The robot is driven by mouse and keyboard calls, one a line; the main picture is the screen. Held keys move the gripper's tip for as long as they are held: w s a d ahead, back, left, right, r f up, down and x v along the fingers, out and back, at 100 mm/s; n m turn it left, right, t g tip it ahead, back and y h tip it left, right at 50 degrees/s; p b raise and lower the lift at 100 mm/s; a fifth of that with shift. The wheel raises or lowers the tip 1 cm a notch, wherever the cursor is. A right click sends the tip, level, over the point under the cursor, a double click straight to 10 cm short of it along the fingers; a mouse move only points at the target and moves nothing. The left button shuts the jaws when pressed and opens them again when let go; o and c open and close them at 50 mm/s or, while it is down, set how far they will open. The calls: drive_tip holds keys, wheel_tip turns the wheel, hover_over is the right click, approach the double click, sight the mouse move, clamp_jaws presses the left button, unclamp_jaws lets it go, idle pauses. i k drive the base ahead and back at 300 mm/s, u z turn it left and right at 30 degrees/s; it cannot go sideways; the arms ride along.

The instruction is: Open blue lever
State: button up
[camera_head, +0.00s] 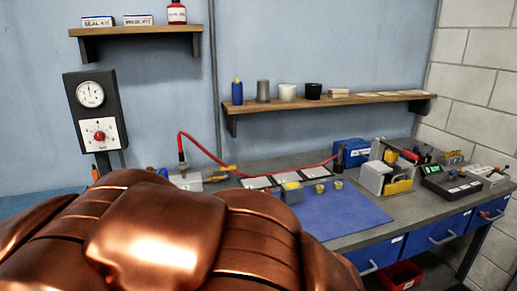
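A small blue part (163,172), which may be the blue lever, shows at the left end of the workbench, just above the copper-coloured part of my body. It is small and partly hidden, so I cannot tell its position or angle. Right of it stands a grey fitting block (188,182) with a red hose (204,150) rising from its top connector. A yellow lever-like handle (224,168) lies right of the block. My gripper's fingers do not show, and my copper-coloured body covers the lower left.
A blue mat (345,215) lies on the grey workbench (405,208), with small brass parts at its back edge. A gauge panel (96,112) stands left. A clamp fixture (385,176) and black control box (450,183) stand right. Shelves (330,99) hang above. The mat's front is clear.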

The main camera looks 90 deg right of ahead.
sight(451, 172)
drive_tip(key=z, duration=5.65)
drive_tip(key=i, duration=2.1)
drive_tip(key=u, duration=2.55)
